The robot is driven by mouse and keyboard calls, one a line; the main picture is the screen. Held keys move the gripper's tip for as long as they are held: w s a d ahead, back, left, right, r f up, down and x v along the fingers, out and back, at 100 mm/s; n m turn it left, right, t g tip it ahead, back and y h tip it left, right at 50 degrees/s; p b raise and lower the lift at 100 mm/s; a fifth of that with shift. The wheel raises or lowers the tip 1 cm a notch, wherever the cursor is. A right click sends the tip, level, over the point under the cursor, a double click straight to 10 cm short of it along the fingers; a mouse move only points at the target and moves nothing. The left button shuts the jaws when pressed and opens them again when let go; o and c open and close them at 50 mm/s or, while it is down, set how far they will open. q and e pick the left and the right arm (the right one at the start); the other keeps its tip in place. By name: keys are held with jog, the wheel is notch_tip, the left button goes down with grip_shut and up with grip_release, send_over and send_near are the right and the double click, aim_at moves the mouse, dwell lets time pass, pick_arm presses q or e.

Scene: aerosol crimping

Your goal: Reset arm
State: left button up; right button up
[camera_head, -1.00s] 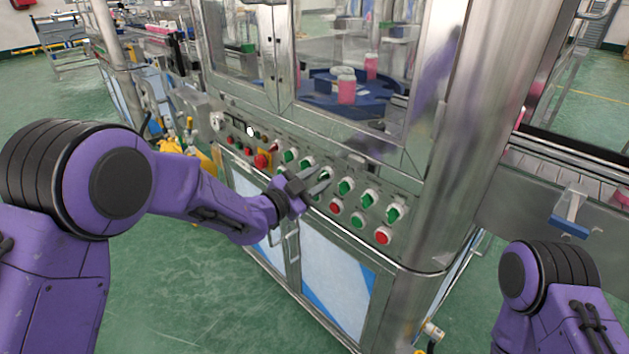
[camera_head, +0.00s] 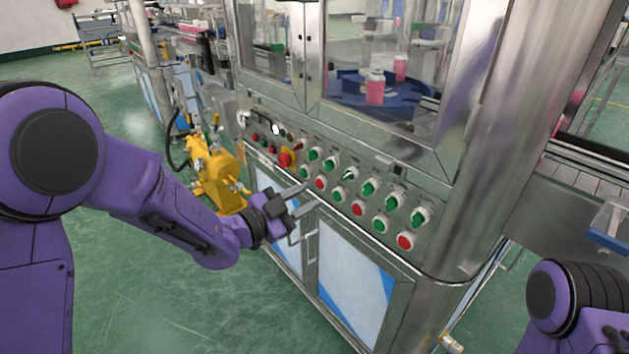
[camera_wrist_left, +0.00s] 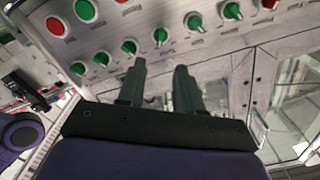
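My left arm comes in from the left in the head view. Its gripper (camera_head: 311,196) is in front of the machine's control panel (camera_head: 330,158), at its lower edge. The two grey fingers are parallel with a gap between them, and nothing is between them. In the left wrist view the gripper (camera_wrist_left: 160,64) also shows apart and empty, with the row of green knobs beyond the fingertips. My right arm (camera_head: 575,300) shows only in part at the lower right, and its gripper is out of view.
The panel carries green knobs (camera_head: 369,188), red buttons (camera_head: 405,241) and a red button on a yellow plate (camera_head: 285,159). Door handles (camera_head: 302,237) stick out below it. A yellow machine part (camera_head: 215,175) stands behind my left forearm. Green floor (camera_head: 160,305) is open at lower left.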

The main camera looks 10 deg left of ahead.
pick_arm(q)
jog(key=s+a+f+n+g+y+p, duration=0.2)
jog(key=s+a+f+n+y, duration=0.4)
jog(key=f+n, duration=0.4)
jog(key=s+a+f+n+g+y+p, duration=0.2)
jog(key=s+a+f+n+y, duration=0.5)
jog(key=f, duration=0.4)
jog(key=s+a+f+n+g+p, duration=0.1)
jog(key=s+f+g, duration=0.2)
jog(key=s, duration=0.8)
jog(key=s+a+f+n+g+y+p, duration=0.1)
jog(key=s+f+g, duration=0.3)
jog(key=s, duration=0.7)
notch_tip(320, 180, down, 3)
jog(key=shift+a+r+n+p, duration=0.15)
jog(key=shift+a+n+p, duration=0.2)
jog(key=shift+a+n, duration=0.45)
